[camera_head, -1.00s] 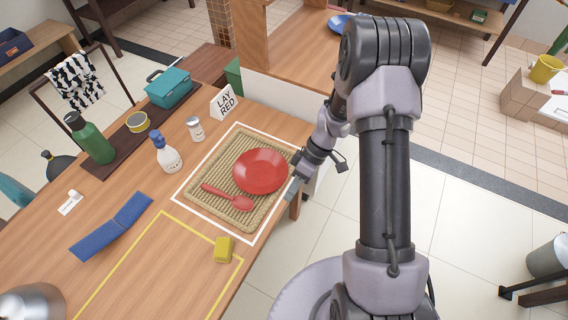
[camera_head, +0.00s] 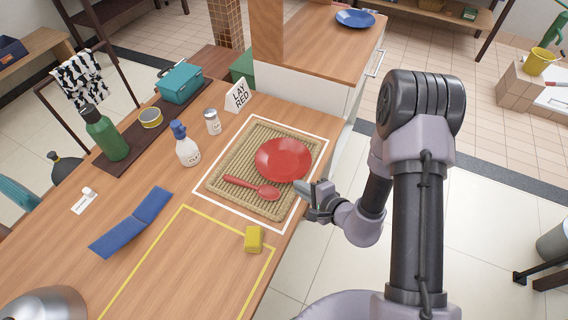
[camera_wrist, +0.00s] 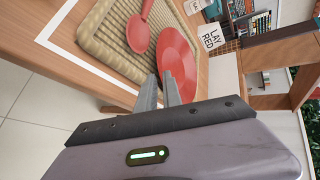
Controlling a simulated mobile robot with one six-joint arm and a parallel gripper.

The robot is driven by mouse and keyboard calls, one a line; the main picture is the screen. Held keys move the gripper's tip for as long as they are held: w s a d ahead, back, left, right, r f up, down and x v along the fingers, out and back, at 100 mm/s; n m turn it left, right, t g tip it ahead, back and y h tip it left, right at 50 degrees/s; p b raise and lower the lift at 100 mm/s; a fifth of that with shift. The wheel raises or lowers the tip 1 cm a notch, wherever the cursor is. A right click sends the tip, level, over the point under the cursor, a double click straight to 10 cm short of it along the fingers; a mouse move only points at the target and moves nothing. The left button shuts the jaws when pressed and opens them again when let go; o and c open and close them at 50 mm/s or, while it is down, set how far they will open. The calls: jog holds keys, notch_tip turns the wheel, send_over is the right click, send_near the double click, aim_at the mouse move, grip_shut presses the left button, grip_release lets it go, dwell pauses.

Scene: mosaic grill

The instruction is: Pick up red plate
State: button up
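The red plate (camera_head: 284,158) lies on a woven straw mat (camera_head: 232,199), inside a white outlined rectangle on the table. A red spoon (camera_head: 252,187) lies on the mat beside the plate. My gripper (camera_head: 303,188) is at the mat's right edge, close to the plate's near right rim. In the wrist view, my gripper (camera_wrist: 160,88) shows two fingers with a gap between them, pointing at the rim of the plate (camera_wrist: 177,62). Nothing is visibly held. Whether a fingertip touches the rim is unclear.
A "LAY RED" sign (camera_head: 238,96) stands behind the mat. A white spray bottle (camera_head: 187,150) and a shaker (camera_head: 212,122) stand to the left. A yellow sponge (camera_head: 253,239) and folded blue cloth (camera_head: 132,222) lie nearer. A blue plate (camera_head: 355,18) is on the back counter.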

aim_at(291, 180)
jog(key=b+x, duration=0.1)
jog(key=x, duration=0.4)
jog(key=shift+w+f+b, duration=0.15)
jog(key=shift+w+b, duration=0.15)
jog(key=shift+b, duration=0.1)
grip_shut()
dwell(1.1)
